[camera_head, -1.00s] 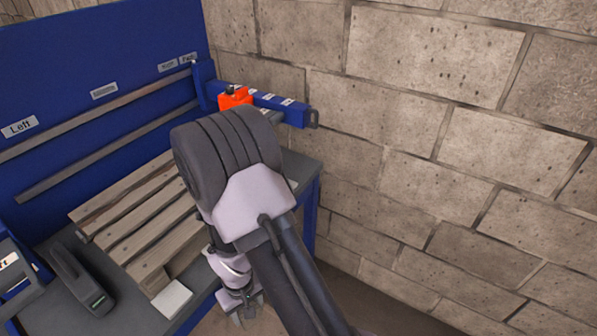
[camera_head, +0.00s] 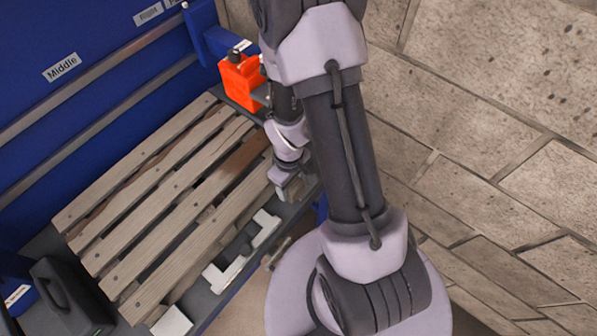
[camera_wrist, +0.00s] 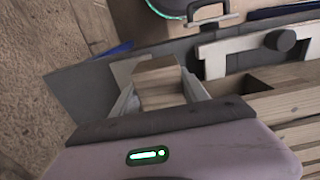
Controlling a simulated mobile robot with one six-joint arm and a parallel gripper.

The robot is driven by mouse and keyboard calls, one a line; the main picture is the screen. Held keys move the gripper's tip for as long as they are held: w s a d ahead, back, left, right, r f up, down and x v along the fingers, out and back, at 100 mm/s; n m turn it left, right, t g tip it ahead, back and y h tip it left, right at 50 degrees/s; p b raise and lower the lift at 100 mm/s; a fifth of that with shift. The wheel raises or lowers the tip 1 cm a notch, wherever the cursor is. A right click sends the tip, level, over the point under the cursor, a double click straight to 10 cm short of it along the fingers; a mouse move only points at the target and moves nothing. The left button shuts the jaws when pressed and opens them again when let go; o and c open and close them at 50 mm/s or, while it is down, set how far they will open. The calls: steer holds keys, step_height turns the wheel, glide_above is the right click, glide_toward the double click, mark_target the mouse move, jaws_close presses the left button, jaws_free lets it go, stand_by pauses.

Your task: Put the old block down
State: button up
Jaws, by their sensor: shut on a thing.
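The old block (camera_wrist: 160,82) is a small wooden block with visible grain. In the wrist view it sits between the two fingers of my gripper (camera_wrist: 160,95), which is shut on it. Behind the block is the dark grey bench top (camera_wrist: 80,95), near its corner; I cannot tell whether the block touches it. In the head view my gripper (camera_head: 290,185) is at the bench's right end, beside the pallet (camera_head: 165,205).
The slatted pallet covers most of the bench. A pale bracket (camera_head: 240,255) lies along the bench's front edge. An orange object (camera_head: 240,82) stands at the back right corner near a blue arm (camera_head: 215,45). A dark case (camera_head: 62,297) is at the left.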

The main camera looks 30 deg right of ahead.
steer(key=w+d, duration=0.1)
steer(key=d, duration=0.2)
steer(key=w+d, duration=0.1)
steer(key=shift+w+d+f, duration=0.3)
steer(key=shift+w+d, duration=0.05)
steer(key=shift+d, duration=0.05)
steer(key=shift+w+d+f, duration=0.1)
steer(key=shift+d+f, duration=0.05)
steer(key=shift+f, duration=0.05)
steer(key=shift+w+f+b, duration=0.1)
steer(key=shift+f+b, duration=0.6)
steer(key=shift+f, duration=0.85)
steer(key=shift+f, duration=0.15)
steer(key=o, duration=1.6)
steer(key=shift+c, duration=0.2)
